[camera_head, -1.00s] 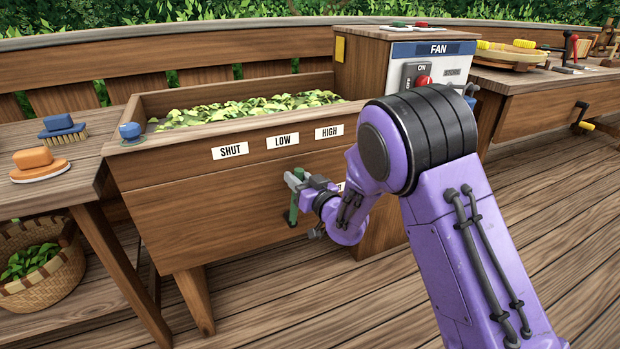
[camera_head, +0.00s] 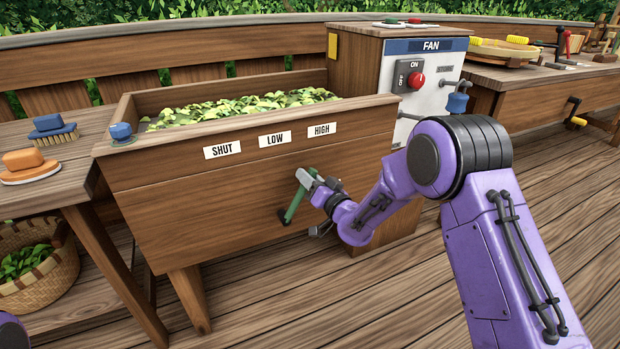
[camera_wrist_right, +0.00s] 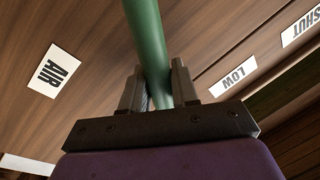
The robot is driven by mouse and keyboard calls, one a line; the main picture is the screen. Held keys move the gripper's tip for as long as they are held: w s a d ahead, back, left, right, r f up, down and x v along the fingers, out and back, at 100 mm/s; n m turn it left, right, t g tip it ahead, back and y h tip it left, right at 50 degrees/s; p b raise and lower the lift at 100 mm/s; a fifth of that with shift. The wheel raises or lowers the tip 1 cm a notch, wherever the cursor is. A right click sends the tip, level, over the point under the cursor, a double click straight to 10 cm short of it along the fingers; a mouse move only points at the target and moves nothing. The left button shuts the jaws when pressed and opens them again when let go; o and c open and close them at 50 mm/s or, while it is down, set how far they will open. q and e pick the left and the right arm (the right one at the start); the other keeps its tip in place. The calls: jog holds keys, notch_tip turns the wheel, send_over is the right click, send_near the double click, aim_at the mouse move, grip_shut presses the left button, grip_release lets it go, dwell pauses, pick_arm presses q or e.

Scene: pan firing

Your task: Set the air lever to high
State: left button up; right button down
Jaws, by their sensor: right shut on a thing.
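The green air lever (camera_head: 294,204) is on the front of the wooden trough (camera_head: 190,215). It leans up and to the right from its low pivot, with its upper end below the HIGH label (camera_head: 322,130). The LOW label (camera_head: 275,139) and SHUT label (camera_head: 222,150) are further left. My right gripper (camera_head: 318,182) is shut on the lever near its upper end. My left gripper is out of view.
The fan cabinet (camera_head: 432,105) with a red knob (camera_head: 417,80) stands right of the trough. A blue brush (camera_head: 52,127) and an orange brush (camera_head: 25,160) lie on the left table. A basket (camera_head: 45,280) sits beneath. The deck in front is clear.

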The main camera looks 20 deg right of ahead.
jog(key=shift+f, duration=0.1)
jog(key=c, duration=1)
grip_release()
jog(key=shift+d, duration=0.1)
jog(key=v, duration=1)
jog(key=shift+s+p, duration=0.3)
jog(key=shift+p, duration=0.05)
